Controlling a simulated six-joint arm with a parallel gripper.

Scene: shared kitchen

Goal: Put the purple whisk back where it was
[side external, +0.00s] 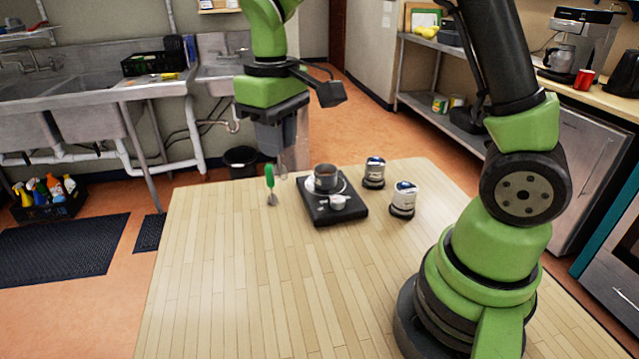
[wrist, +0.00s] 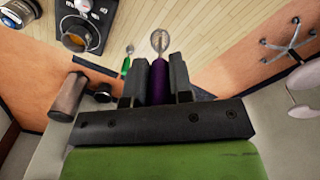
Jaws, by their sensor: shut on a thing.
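My gripper (side external: 282,150) hangs over the far edge of the wooden table. In the wrist view my gripper (wrist: 156,88) is shut on the dark purple handle of the purple whisk (wrist: 157,82). Its wire head (wrist: 160,41) points away from the jaws. In the side view only the whisk's metal end (side external: 283,166) shows below the jaws, and the handle is hidden. A green-handled utensil (side external: 270,182) is just left of the whisk; it also shows in the wrist view (wrist: 126,65). I cannot tell whether the whisk touches the table.
The table's left and front are clear. A black bin (side external: 241,161) stands behind the table.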

